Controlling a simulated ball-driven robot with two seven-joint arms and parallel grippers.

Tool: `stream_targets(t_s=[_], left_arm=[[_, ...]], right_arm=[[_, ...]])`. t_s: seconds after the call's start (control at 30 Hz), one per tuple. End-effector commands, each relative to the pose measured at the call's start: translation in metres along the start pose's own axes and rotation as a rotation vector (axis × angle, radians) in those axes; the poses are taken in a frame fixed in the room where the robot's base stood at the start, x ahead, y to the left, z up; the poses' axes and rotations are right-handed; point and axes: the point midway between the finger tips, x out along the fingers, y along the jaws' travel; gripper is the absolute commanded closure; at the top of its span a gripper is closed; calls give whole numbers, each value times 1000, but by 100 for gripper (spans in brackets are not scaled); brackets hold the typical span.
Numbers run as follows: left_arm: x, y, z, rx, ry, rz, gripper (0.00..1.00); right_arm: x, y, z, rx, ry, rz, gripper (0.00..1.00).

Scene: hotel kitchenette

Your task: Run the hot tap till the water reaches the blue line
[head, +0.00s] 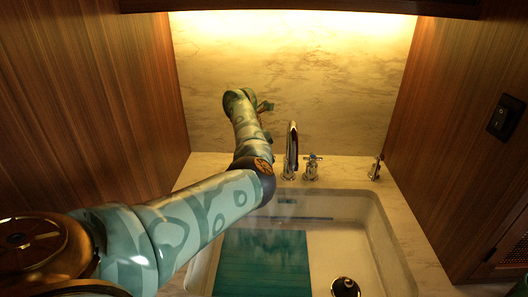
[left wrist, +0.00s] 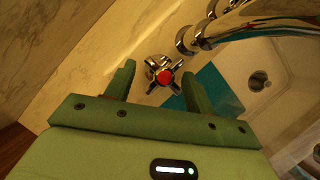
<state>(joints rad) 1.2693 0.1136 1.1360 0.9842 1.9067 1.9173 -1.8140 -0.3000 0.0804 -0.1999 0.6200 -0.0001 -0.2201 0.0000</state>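The hot tap's cross handle with a red cap (left wrist: 164,77) shows in the left wrist view. The arm hides it in the head view. My left gripper (left wrist: 159,66) is open, one finger on each side of the handle; I cannot tell whether they touch it. In the head view the gripper (head: 264,107) is small and partly hidden behind its wrist. The chrome spout (head: 291,150) stands behind the white sink (head: 375,225). I see no clear water stream. A thin dark blue line (head: 305,218) runs along the sink's back wall. My right gripper is out of view.
The other cross tap, with a bluish cap (head: 311,165), stands right of the spout. A teal panel (head: 262,262) lies in the sink, left of the dark drain (head: 345,287). A small chrome fitting (head: 375,167) stands at right. Wooden walls flank the counter.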

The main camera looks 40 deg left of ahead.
Motion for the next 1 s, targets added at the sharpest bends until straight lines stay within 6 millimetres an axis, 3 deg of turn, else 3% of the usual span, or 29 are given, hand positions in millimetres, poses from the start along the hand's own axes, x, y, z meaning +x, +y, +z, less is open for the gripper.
stream_targets(t_s=[0.3, 0.43, 0.8, 1.0], left_arm=[[0, -1, 0, -2, 1, -4, 38], [-13, -1, 1, -2, 0, -3, 38], [-110, 0, 2, -4, -3, -1, 38], [-148, 0, 1, -4, -2, -2, 38]], right_arm=[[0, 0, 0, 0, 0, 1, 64], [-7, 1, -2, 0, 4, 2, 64], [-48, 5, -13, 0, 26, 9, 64], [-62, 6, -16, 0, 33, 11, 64]])
